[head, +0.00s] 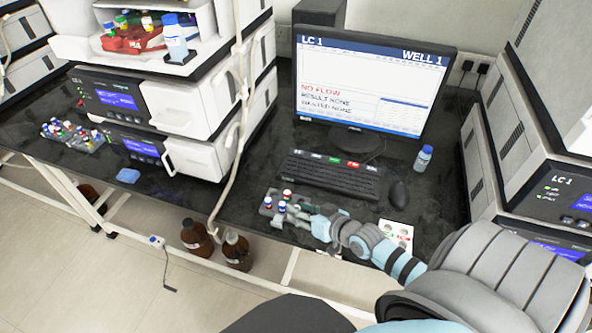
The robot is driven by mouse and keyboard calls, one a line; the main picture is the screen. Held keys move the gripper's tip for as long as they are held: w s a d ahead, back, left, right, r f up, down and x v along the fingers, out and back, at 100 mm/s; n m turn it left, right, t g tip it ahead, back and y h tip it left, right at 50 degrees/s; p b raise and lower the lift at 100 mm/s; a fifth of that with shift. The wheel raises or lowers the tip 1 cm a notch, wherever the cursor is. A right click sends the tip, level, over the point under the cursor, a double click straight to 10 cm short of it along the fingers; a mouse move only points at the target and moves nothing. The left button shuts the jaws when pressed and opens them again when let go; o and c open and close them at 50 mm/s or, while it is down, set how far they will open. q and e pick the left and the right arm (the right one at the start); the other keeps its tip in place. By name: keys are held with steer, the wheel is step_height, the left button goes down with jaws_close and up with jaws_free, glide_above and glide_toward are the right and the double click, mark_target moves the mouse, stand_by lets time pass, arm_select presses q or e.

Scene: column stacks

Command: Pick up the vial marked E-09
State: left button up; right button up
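A small grey rack (265,210) stands at the front edge of the dark bench, below the keyboard. It holds a few small vials (287,195) with red, white and blue colouring. Their markings are too small to read, so I cannot tell which is E-09. My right gripper (291,214) reaches in from the right, with its fingers at the right side of this rack and partly covering it. Whether the fingers are apart or closed on a vial is too small to tell. A second rack (92,146) with several colour-capped vials is on the bench at the left. My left gripper is out of view.
A keyboard (325,176), a mouse (399,194) and a monitor (365,85) reading "NO FLOW" stand behind the gripper. A blue-capped bottle (423,159) is at the right. A white card (397,234) lies near my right arm. Brown bottles (237,250) stand below the bench.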

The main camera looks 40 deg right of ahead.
steer(key=c, duration=0.5)
steer(key=shift+c, duration=0.2)
